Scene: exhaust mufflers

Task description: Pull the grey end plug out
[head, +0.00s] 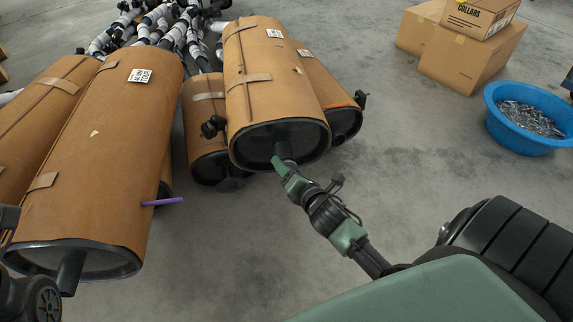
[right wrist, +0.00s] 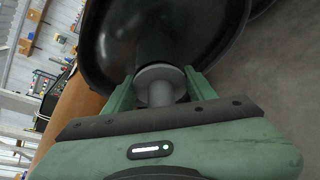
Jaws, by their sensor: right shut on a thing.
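The grey end plug (right wrist: 160,92) shows in the right wrist view as a short grey stub with a round flange. It sits at the end of the dark outlet pipe (right wrist: 156,42) of a muffler; I cannot tell how deep it is seated. My right gripper (right wrist: 160,82) has its two green fingers on either side of the plug and is shut on it. In the head view my right gripper (head: 282,164) is at the near end of the brown wrapped muffler (head: 268,85) in the middle, and it mostly hides the plug.
Other brown mufflers lie left and right of it; a purple rod (head: 163,202) sticks out beside the large left muffler (head: 100,160). Cardboard boxes (head: 470,60) and a blue tub (head: 510,137) of metal parts stand at right. The concrete floor between is clear.

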